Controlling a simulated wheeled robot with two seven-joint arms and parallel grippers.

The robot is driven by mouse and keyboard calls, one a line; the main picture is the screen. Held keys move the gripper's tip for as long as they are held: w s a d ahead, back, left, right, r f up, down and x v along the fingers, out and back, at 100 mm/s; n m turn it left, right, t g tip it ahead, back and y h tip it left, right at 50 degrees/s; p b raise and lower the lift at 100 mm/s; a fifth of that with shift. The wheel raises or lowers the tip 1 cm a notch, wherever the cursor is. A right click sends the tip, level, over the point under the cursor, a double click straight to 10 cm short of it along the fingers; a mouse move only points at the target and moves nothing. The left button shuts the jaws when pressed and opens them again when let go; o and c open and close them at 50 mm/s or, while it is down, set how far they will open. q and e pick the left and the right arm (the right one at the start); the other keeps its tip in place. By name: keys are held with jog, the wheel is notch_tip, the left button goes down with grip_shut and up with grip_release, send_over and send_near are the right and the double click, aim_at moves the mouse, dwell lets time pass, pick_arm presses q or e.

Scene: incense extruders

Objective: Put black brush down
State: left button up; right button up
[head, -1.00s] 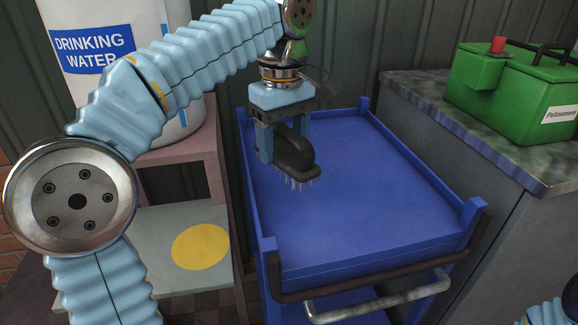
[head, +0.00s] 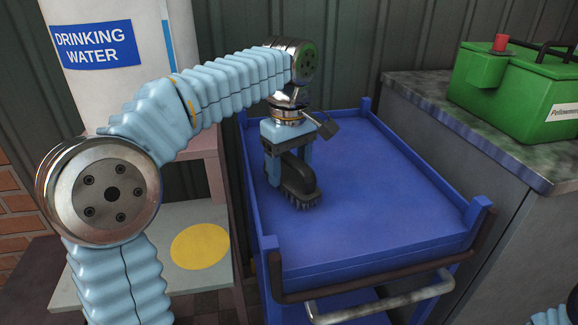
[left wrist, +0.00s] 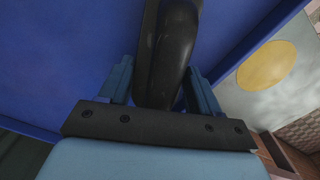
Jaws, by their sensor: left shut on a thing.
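The black brush (head: 300,184) is held in my left gripper (head: 288,168), bristles down, over the left part of the blue cart's top (head: 370,190). Its bristles look to be at or very near the blue surface; I cannot tell whether they touch. In the left wrist view the black brush handle (left wrist: 168,50) runs between the two blue fingers of my left gripper (left wrist: 160,85), which are shut on it. My right gripper is not in view; only a bit of my right arm shows at the lower right corner.
The cart top is otherwise bare, with a raised rim and corner posts. A grey counter (head: 470,125) with a green container (head: 515,95) stands to the right. A drinking water barrel (head: 110,85) and a shelf with a yellow disc (head: 200,246) stand to the left.

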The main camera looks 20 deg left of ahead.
pick_arm(q)
jog(key=o, duration=0.9)
jog(key=shift+f, duration=0.1)
jog(key=shift+o, duration=0.2)
notch_tip(320, 180, up, 12)
jog(key=p, duration=0.4)
jog(key=shift+r, duration=0.2)
